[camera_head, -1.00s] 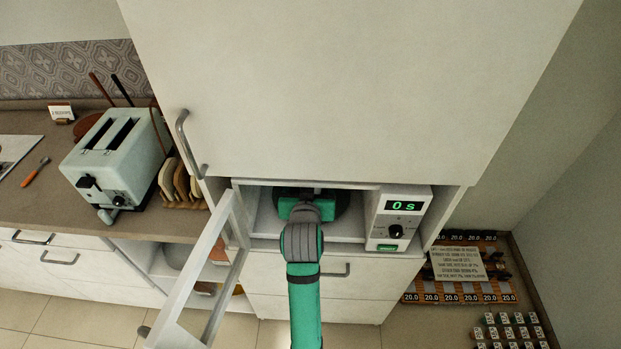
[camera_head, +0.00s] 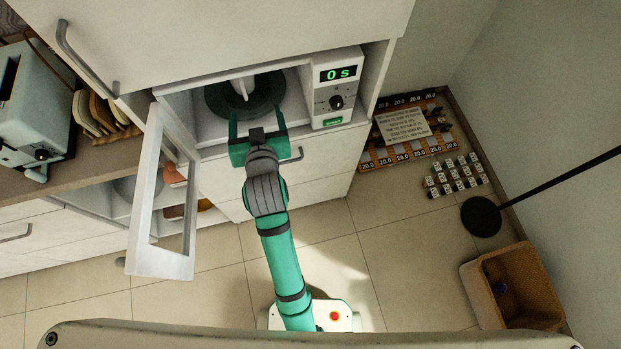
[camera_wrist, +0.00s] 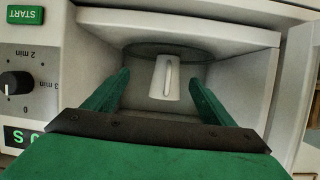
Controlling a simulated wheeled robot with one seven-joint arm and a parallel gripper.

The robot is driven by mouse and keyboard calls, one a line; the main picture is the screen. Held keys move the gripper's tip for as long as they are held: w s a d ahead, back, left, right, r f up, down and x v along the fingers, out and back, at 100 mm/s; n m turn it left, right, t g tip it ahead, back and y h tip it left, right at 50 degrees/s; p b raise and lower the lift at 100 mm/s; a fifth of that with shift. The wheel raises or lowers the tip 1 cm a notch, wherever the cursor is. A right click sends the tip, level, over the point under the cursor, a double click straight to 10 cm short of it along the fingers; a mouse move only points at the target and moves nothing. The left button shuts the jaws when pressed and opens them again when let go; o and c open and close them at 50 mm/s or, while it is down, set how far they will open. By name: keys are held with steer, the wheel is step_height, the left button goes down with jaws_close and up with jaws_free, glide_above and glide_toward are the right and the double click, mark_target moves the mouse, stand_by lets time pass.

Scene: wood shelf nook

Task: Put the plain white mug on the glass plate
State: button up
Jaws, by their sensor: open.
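The plain white mug (camera_head: 239,86) is inside the open microwave, on the dark round glass plate (camera_head: 268,95). In the wrist view, which is upside down, the mug (camera_wrist: 159,83) meets the glass plate (camera_wrist: 202,53) near its middle, and its handle faces my gripper. The mug looks upright. My gripper (camera_head: 257,118) is open and empty at the microwave's front opening, fingers pointing inward. In the wrist view its fingers (camera_wrist: 160,88) lie to either side of the mug, nearer the camera and apart from it.
The microwave door (camera_head: 143,205) hangs open at the left of my arm. The microwave's panel (camera_head: 337,88) is at right, reading 0 s. A toaster (camera_head: 28,105) and a bread rack (camera_head: 98,115) stand on the left counter. A brown bin (camera_head: 512,285) is on the floor at right.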

steer(key=s+d+f+m+h, duration=0.1)
steer(key=s+d+f, duration=0.35)
steer(key=s, duration=0.35)
steer(key=s+d+f+m+h, duration=0.1)
steer(key=s+d+f, duration=0.35)
steer(key=s, duration=0.25)
steer(key=s+d+r+t, duration=0.1)
steer(key=s+d, duration=0.1)
steer(key=s, duration=0.6)
steer(key=s+d+r+t+h, duration=0.1)
steer(key=s+d, duration=0.2)
steer(key=s, duration=0.6)
steer(key=shift+s+d, duration=0.25)
